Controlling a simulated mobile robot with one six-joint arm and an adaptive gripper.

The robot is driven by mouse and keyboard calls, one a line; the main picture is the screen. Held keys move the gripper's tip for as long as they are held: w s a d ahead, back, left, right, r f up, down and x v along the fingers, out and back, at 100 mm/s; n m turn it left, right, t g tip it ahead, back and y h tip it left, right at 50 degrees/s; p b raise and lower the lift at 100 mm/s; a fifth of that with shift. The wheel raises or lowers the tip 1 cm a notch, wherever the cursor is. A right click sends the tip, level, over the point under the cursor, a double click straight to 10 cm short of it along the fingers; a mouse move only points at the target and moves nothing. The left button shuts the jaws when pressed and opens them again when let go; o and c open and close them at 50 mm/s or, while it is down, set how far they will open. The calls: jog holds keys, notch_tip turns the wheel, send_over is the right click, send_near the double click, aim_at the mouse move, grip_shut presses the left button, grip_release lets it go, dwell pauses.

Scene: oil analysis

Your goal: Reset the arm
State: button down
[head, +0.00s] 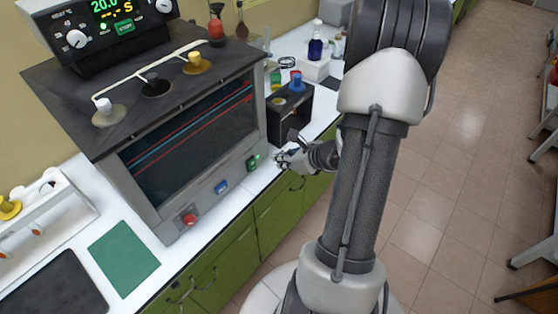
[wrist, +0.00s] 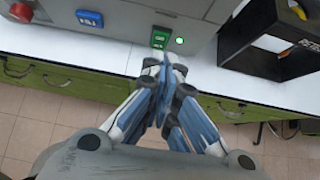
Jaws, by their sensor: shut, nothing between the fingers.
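My gripper (head: 281,158) is shut and empty in the head view, just in front of the green button (head: 253,162) on the oil analysis machine (head: 175,225). In the wrist view, my gripper (wrist: 163,62) has its fingers together, with the tips just below the green button (wrist: 160,38). A small green light (wrist: 180,41) glows beside that button. I cannot tell whether the fingertips touch the machine front. My arm rises on the right side of the head view and is bent down toward the machine.
A blue button (head: 221,187) and a red knob (head: 189,219) are on the machine front. A black box (head: 300,97) stands right of the machine on the white counter (head: 215,226). A green mat (head: 123,258) lies at left. The tiled floor (head: 450,180) at right is open.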

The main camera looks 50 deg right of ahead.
dwell(0.5)
jog(key=a+r+n+g+y+b, duration=0.15)
jog(key=a+r+n, duration=0.35)
jog(key=a+n, duration=0.55)
jog(key=a+r+n+g+y+b, duration=0.1)
jog(key=a+r+n+g+y, duration=0.35)
jog(key=a, duration=0.85)
jog(key=s+a+r+n+h+b, duration=0.25)
jog(key=s+a+n, duration=0.45)
jog(key=n, duration=0.5)
jog(key=s+d+r+n+h+b, duration=0.1)
jog(key=s+d+r+n+h, duration=0.1)
jog(key=s+r+n+h, duration=0.2)
jog(key=s+n, duration=0.3)
jog(key=n, duration=0.1)
jog(key=shift+s+d+t, duration=0.15)
jog(key=shift+d+t, duration=0.1)
jog(key=shift+t, duration=0.15)
jog(key=c, duration=2.3)
grip_release()
jog(key=shift+r, duration=0.1)
